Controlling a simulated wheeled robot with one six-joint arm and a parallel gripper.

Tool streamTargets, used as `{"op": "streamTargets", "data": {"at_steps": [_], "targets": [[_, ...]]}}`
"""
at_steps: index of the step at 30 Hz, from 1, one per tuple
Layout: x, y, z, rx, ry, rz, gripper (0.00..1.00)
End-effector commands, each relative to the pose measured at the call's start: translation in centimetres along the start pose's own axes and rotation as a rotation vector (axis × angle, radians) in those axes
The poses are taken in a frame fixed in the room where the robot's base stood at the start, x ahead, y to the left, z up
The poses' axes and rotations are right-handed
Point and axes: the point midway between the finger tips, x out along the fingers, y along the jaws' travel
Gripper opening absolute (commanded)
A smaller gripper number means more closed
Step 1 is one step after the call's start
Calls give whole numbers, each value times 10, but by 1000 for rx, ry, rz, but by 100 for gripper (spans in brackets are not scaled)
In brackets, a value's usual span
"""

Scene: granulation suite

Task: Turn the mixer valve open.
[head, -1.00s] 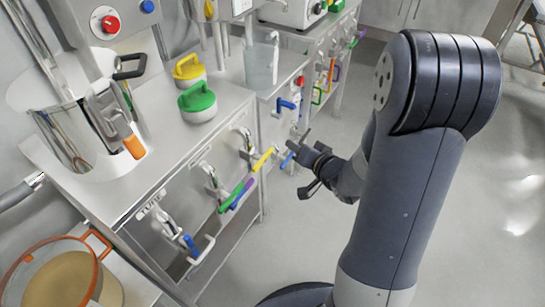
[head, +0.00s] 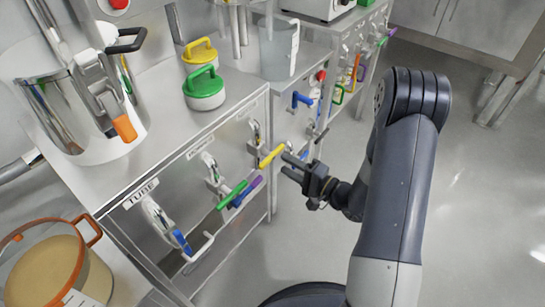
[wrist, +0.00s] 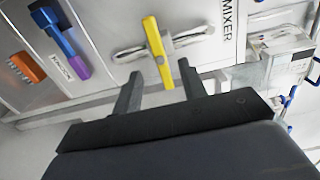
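The mixer valve has a yellow lever (wrist: 156,50) beside the MIXER label (wrist: 228,24) in the wrist view. The lever lies crosswise to its silver pipe (wrist: 190,36). It also shows in the head view as a slanted yellow handle (head: 271,156) on the bench front. My gripper (wrist: 158,84) is open, its two fingers pointing at the panel. The lever's lower end appears between the fingertips in the wrist view, with a gap on both sides. In the head view my gripper (head: 285,164) is just right of the lever; contact cannot be told.
A blue-handled valve (head: 301,99) is further right. Open floor (head: 470,200) lies right of my arm.

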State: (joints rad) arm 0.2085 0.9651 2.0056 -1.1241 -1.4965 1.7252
Motion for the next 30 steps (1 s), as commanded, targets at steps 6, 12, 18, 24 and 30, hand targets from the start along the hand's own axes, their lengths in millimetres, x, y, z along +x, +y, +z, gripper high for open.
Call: {"op": "streamTargets", "data": {"at_steps": [6,12,18,24,30], "targets": [[38,1,2,-2,-4,-2,40],[59,0,0,-1,-1,-1,40],[64,0,0,0,2,0,40],[64,0,0,0,2,0,38],[64,0,0,0,2,0,22]]}}
